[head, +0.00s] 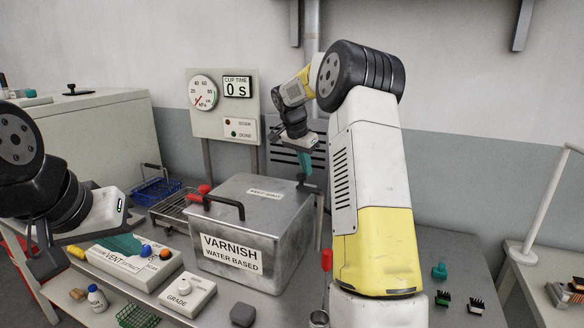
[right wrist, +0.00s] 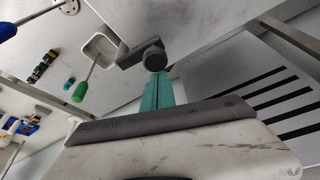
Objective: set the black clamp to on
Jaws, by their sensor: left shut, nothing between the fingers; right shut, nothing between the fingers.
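A dark clamp-like part with a rounded end (head: 301,181) stands at the back right of the metal varnish box (head: 290,235). It seems to be the black clamp, though it is small in the head view. The right wrist view shows its round dark end and short arm (right wrist: 153,57) just past my fingertips. My right gripper (head: 305,172) has teal fingers, shut and empty, pointing down at this part; whether they touch it I cannot tell. My left gripper (head: 128,244) is shut and empty over the vent panel (head: 130,262).
Red handles (head: 326,260) (head: 205,189) stand beside the box, which has a black lid handle (head: 212,203). A gauge panel (head: 222,105) stands behind. A wire tray (head: 180,208), blue basket (head: 157,190) and grade box (head: 187,294) crowd the left. Small connectors (head: 440,270) lie at right.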

